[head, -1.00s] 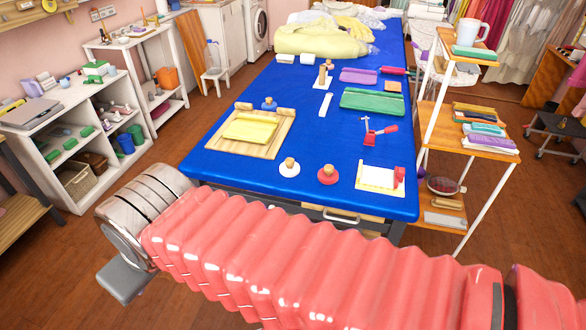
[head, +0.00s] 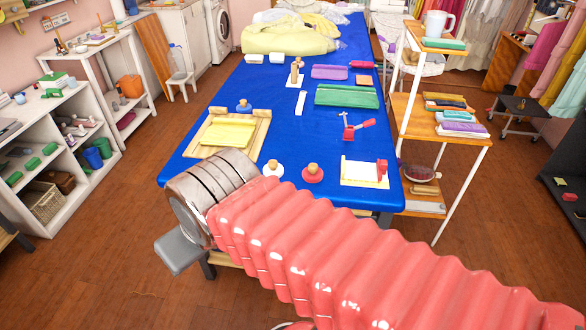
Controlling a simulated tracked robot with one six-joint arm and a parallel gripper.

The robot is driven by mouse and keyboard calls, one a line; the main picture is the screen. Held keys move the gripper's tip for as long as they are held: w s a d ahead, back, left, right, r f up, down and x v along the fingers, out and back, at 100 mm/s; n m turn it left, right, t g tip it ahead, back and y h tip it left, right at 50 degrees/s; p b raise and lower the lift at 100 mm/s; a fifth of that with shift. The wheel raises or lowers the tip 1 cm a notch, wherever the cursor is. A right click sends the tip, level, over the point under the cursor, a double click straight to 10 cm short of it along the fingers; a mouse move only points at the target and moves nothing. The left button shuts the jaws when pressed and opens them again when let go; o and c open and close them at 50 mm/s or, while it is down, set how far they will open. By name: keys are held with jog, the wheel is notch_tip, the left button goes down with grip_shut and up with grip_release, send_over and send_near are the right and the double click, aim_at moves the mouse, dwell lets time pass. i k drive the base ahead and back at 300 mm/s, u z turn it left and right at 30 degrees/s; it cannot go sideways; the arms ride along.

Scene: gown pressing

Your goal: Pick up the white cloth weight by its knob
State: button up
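The white cloth weight (head: 272,172) is a round white disc with a wooden knob on top. It stands upright near the front edge of the blue table (head: 300,130). A similar red weight (head: 313,175) with a wooden knob stands just to its right. My arm crosses the lower part of the head view in a ribbed pink sleeve, and its metal end section is just in front of the table's near left corner. My gripper's fingers do not show in this view, so whether they hold anything is hidden.
A wooden board with yellow cloth (head: 226,133) lies left of the weights. A white pad with a red-handled tool (head: 365,173) lies to their right. Green folded cloth (head: 347,96) is farther back. A wooden shelf rack (head: 440,127) stands along the table's right side.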

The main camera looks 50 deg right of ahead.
aim_at(273, 167)
jog(key=z, duration=0.2)
jog(key=i, duration=1)
jog(key=z, duration=0.05)
